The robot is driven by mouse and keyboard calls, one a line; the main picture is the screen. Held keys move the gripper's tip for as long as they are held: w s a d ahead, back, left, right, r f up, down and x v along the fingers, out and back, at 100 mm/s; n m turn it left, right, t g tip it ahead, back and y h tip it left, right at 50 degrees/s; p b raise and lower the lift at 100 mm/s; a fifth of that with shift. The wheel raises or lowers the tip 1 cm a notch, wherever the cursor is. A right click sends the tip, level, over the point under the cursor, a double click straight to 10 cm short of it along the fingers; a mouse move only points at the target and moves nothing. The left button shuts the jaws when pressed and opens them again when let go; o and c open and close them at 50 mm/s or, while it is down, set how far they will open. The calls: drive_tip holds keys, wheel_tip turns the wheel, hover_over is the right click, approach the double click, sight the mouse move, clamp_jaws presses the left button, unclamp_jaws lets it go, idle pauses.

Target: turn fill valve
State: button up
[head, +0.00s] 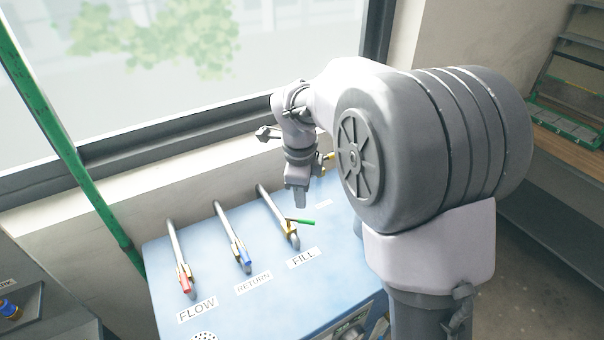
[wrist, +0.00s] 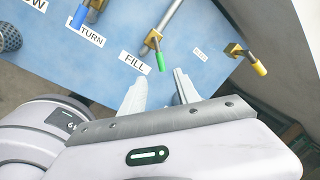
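The fill valve has a brass body (head: 291,230) and a green lever (head: 302,221), above the FILL label (head: 302,259) on a blue panel (head: 240,305). In the head view the lever points right, across its grey pipe. My gripper (head: 299,205) points down just above and behind the lever. In the wrist view my gripper (wrist: 160,77) is open, with a clear gap between its two fingers. The green lever's tip (wrist: 161,63) shows just beyond that gap, apart from both fingers as far as I can tell.
The RETURN valve with a blue lever (head: 246,257) and the FLOW valve with a red lever (head: 185,284) stand to the left. A yellow-handled valve (wrist: 258,67) is to the right in the wrist view. A window frame (head: 120,150) and wall lie behind the panel.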

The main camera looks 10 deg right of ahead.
drive_tip(key=r, duration=0.3)
drive_tip(key=s+r, duration=0.1)
drive_tip(key=r, duration=0.1)
drive_tip(key=shift+a+r+p, duration=0.1)
drive_tip(key=shift+a+p, duration=0.05)
drive_tip(key=shift+p, duration=0.2)
drive_tip(key=s+a+f+n+t+y+b, duration=0.1)
drive_tip(key=s+f+n+b, duration=0.3)
drive_tip(key=s+n, duration=0.5)
drive_tip(key=s+f+n+t+y+b, duration=0.1)
drive_tip(key=s+f+n+b, duration=0.3)
drive_tip(key=s+n+b, duration=0.5)
drive_tip(key=s+t, duration=0.1)
drive_tip(key=s, duration=0.7)
drive_tip(key=shift+s+a+f+t+y, duration=0.15)
drive_tip(key=shift+s+a+t+y, duration=0.05)
drive_tip(key=shift+a+t+y, duration=0.2)
idle(4.2)
